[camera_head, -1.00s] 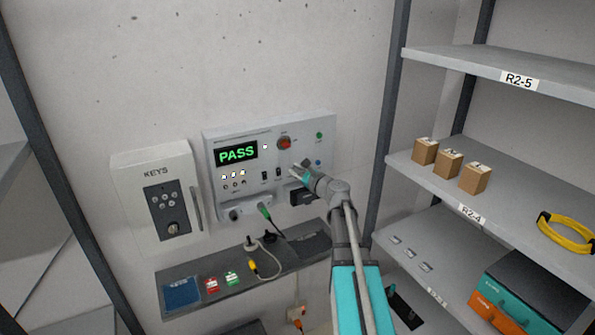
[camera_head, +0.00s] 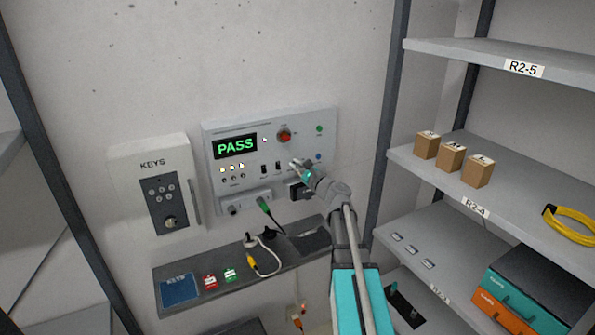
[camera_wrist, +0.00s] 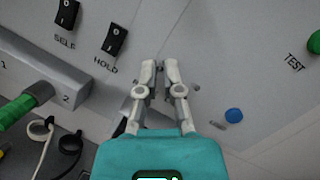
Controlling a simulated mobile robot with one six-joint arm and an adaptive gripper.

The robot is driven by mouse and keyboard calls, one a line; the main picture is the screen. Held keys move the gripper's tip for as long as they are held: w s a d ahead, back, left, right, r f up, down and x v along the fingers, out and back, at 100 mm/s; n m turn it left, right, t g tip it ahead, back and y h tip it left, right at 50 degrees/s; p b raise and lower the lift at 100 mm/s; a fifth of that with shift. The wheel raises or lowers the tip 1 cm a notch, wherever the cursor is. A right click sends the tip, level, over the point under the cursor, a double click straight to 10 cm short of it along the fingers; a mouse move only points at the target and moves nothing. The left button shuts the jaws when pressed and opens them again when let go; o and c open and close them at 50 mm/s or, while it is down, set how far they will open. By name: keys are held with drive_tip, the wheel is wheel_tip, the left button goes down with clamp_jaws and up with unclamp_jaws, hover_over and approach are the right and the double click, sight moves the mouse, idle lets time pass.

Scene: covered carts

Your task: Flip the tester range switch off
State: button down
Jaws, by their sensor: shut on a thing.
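The grey tester (camera_head: 213,143) hangs on the wall and its display reads PASS. My gripper (camera_head: 296,163) is at its lower right part, right of two black rocker switches. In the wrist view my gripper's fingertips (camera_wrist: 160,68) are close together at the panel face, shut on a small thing. I take that thing to be the range switch; the fingers hide most of it and its position cannot be told. The SELF rocker (camera_wrist: 66,14) and HOLD rocker (camera_wrist: 114,40) are up and left of the fingers, apart from them. A blue button (camera_wrist: 234,116) is to the right.
A red knob (camera_head: 285,135) is above my gripper on the panel. A green plug (camera_head: 262,204) with a cable sits below. A key box (camera_head: 152,160) is at the left, a narrow wall shelf (camera_head: 215,292) below. Shelving with small boxes (camera_head: 451,157) stands right.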

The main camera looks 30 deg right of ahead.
drive_tip(key=n+t+y+b, duration=0.1)
drive_tip(key=b, duration=0.2)
drive_tip(key=f+n+t+y+b, duration=0.1)
drive_tip(key=t+b, duration=0.1)
drive_tip(key=b, duration=0.1)
drive_tip(key=f+t+y+b, duration=0.1)
drive_tip(key=t+b, duration=0.1)
drive_tip(key=b, duration=0.2)
drive_tip(key=shift+w+n, duration=0.3)
drive_tip(key=shift+n, duration=0.1)
drive_tip(key=shift+y, duration=0.5)
drive_tip(key=shift+r+n+t+y+b, duration=0.1)
drive_tip(key=shift+n+t+y+b, duration=0.2)
drive_tip(key=shift+b, duration=0.05)
drive_tip(key=c, duration=0.8)
unclamp_jaws()
drive_tip(key=shift+s, duration=0.15)
